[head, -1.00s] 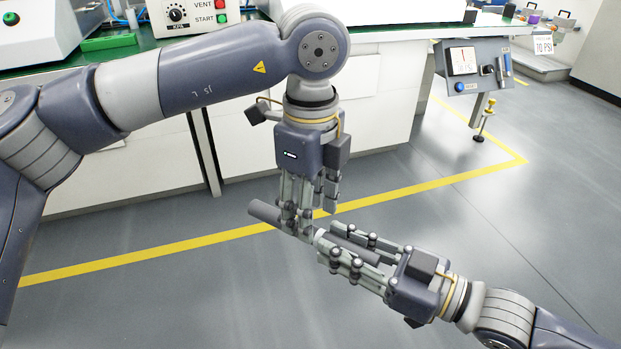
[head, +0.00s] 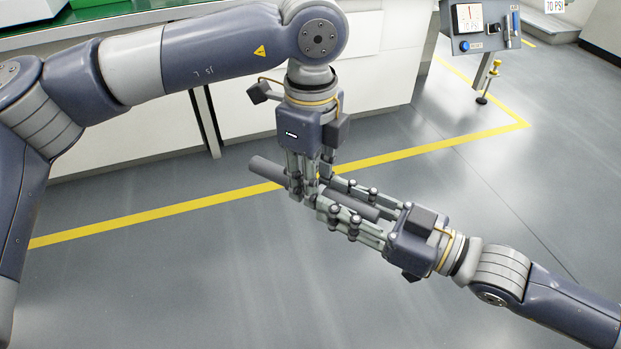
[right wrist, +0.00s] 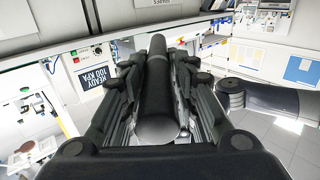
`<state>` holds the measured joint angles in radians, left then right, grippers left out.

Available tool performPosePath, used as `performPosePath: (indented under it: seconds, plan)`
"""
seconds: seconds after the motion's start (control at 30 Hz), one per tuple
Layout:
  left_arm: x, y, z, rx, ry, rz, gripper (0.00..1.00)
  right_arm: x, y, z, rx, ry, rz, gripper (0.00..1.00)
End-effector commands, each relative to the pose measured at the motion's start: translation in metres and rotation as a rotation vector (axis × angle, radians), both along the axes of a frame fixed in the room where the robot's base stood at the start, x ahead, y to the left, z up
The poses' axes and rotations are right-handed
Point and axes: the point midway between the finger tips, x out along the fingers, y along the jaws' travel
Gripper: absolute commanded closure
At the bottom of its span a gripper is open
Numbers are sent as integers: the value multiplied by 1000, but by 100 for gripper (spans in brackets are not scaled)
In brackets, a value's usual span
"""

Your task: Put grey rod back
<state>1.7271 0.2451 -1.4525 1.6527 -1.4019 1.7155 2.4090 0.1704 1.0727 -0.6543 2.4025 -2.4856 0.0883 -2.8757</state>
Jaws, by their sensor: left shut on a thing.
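The grey rod (head: 262,171) is held in the air, slanting down to the right in the head view. My left gripper (head: 303,196) points down and is shut on the rod around its middle. My right gripper (head: 328,195) comes from the lower right with its fingers on both sides of the rod's right end. In the right wrist view the rod (right wrist: 158,100) runs lengthwise between my right fingers (right wrist: 160,72), with gaps beside it, so that gripper looks open. My left fingers hide part of the rod.
A white workbench (head: 240,100) with a green top stands behind the arms. A grey control panel (head: 482,28) on a stand is at the upper right. A yellow floor line (head: 130,224) crosses open grey floor. The right wrist view shows a "READY 100 KPA" sign (right wrist: 93,78).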

Motion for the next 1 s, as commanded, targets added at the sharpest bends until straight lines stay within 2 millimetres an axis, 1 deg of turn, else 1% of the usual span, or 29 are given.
performPosePath:
  seconds: [0.33, 0.47, 0.8, 1.0]
  plan:
    - [0, 0, 0, 0, 0, 0, 100, 0, 0, 0, 1, 1, 0, 54]
    - [0, 0, 0, 0, 0, 0, 100, -1, -3, -1, -1, 2, -2, 54]
    - [0, 0, 0, 0, 0, 0, 100, -20, -32, -3, -3, 7, -4, 54]
    - [0, 0, 0, 0, 0, 0, 100, -30, -45, -2, -3, 7, -2, 54]
